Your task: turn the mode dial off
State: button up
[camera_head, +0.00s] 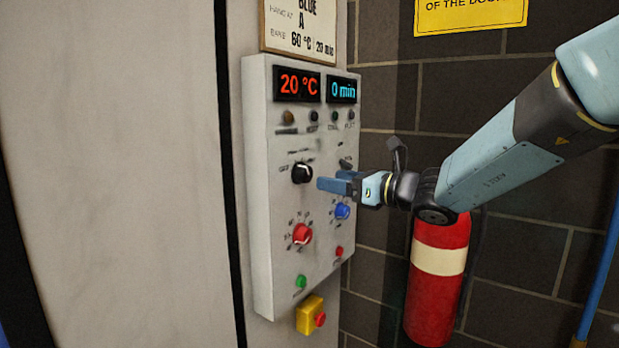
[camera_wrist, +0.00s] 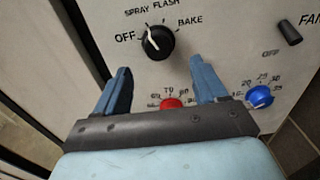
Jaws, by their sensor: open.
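The mode dial (camera_head: 302,173) is a black round knob with a white pointer line on the grey control panel. In the wrist view the mode dial (camera_wrist: 159,44) has OFF at its left, SPRAY and FLASH above and BAKE at its right. Its pointer leans up and left, seemingly towards SPRAY rather than straight at OFF. My gripper (camera_head: 322,184) is just right of the dial in the head view, apart from it. In the wrist view my gripper (camera_wrist: 160,72) has its two blue fingers spread, empty, with the dial beyond and between their tips.
Below the dial are a red knob (camera_head: 302,234) and a blue knob (camera_head: 342,211). A black fan switch (camera_wrist: 289,33) is to the right. Lower are a green button (camera_head: 300,281) and a yellow-housed red button (camera_head: 311,316). A fire extinguisher (camera_head: 438,285) stands beneath my arm.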

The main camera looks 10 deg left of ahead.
aim_at(310, 175)
jog(key=x, duration=0.7)
jog(key=shift+a, duration=0.15)
jog(key=shift+c, duration=0.4)
jog(key=c, duration=0.9)
jog(key=shift+r, duration=0.1)
jog(key=shift+c, duration=0.5)
jog(key=shift+n, duration=0.4)
jog(key=n, duration=0.3)
jog(key=shift+w+n, duration=0.1)
jog(key=shift+n, duration=2.5)
